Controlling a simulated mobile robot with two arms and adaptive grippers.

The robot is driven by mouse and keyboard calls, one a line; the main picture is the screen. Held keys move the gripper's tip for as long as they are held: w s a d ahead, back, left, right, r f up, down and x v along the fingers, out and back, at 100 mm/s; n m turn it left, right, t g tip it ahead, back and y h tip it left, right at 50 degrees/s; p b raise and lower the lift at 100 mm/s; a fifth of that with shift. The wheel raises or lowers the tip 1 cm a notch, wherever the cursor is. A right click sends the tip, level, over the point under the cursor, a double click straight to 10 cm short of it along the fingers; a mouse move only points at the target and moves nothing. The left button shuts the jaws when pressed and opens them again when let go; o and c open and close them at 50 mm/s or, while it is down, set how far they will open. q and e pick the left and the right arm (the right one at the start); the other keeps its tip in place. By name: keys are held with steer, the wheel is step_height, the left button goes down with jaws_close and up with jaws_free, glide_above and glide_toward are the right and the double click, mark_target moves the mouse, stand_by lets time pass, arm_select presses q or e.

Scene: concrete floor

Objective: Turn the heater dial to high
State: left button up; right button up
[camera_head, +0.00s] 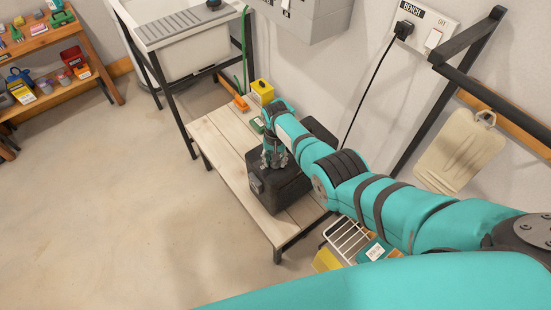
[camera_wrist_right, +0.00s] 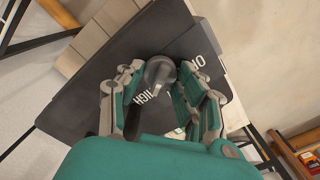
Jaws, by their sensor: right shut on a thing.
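The heater is a dark box (camera_head: 270,195) on the pale slatted bench, and its dark top panel (camera_wrist_right: 110,55) fills much of the right wrist view. White lettering on the panel is partly covered; "HIGH" (camera_wrist_right: 148,97) reads near the dial, and a second label (camera_wrist_right: 192,64) shows only in part. The grey dial (camera_wrist_right: 160,72) sits between the fingers of my right gripper (camera_wrist_right: 160,80). That gripper is shut on the dial, reaching down onto the heater top in the head view (camera_head: 274,160). I cannot tell exactly where the dial points. My left gripper is out of view.
The bench (camera_head: 225,150) has a yellow box (camera_head: 262,90) at its far end. A sink (camera_head: 188,45) stands behind it on the left. A wall outlet (camera_head: 420,32) with a black plug and cord is at upper right. Open floor (camera_head: 110,200) lies left of the bench.

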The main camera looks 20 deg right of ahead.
stand_by(0.3)
steer(key=o, duration=1.1)
steer(key=shift+o, duration=0.3)
steer(key=shift+r, duration=0.1)
step_height(320, 180, up, 12)
